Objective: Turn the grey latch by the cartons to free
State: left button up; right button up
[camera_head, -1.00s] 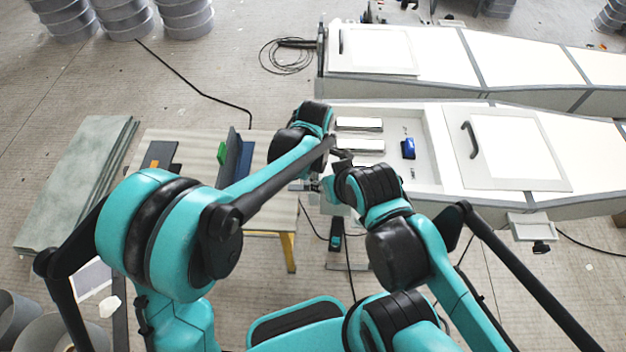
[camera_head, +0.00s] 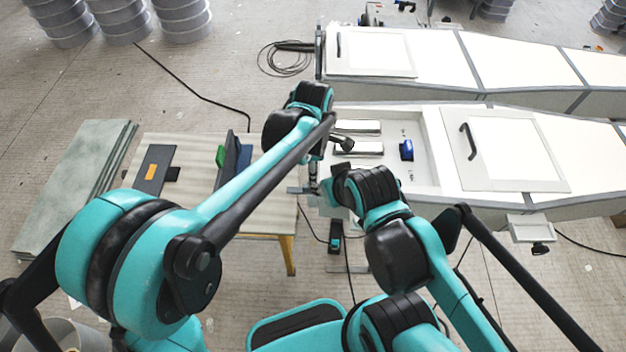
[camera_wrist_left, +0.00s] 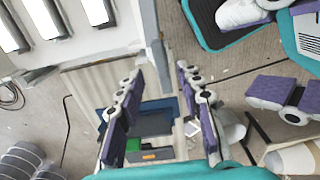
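Pale cartons (camera_head: 357,149) lie in a row in the left end of the near white mould (camera_head: 425,187); they also show in the left wrist view (camera_wrist_left: 45,18). A narrow grey upright piece (camera_wrist_left: 156,45) stands at the mould's edge by the cartons; I cannot tell for sure that it is the latch. In the head view my left arm hides this gripper. My right gripper (camera_wrist_left: 256,48) shows at the right of the left wrist view, its purple-padded fingers apart and empty.
A blue handle (camera_head: 407,150) stands in the mould right of the cartons. A low table (camera_head: 200,145) with dark and blue angled parts is at the left. A second mould (camera_head: 500,60) lies behind. Cables (camera_head: 285,57) lie on the floor.

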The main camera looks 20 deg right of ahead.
pick_arm(q)
notch_tip(320, 180, up, 6)
jog(key=shift+r, duration=0.15)
dwell(0.4)
jog(key=a+m+t+h+b, duration=0.1)
jog(key=a+m+t+b, duration=0.35)
jog(key=a, duration=1.35)
jog(key=s+a+f+m+t, duration=0.1)
jog(key=s+a+f+m, duration=0.1)
jog(key=a, duration=0.3)
jog(key=s+a+f+m+b, duration=0.1)
jog(key=s+a+f+m, duration=0.1)
jog(key=a, duration=0.4)
jog(key=s+a+f+m+t+y+b, duration=0.1)
jog(key=s+a+f+m, duration=0.1)
jog(key=s+a+m, duration=0.2)
jog(key=shift+s+a+f+m+t, duration=0.35)
jog(key=shift+a+m, duration=0.3)
jog(key=shift+a, duration=0.3)
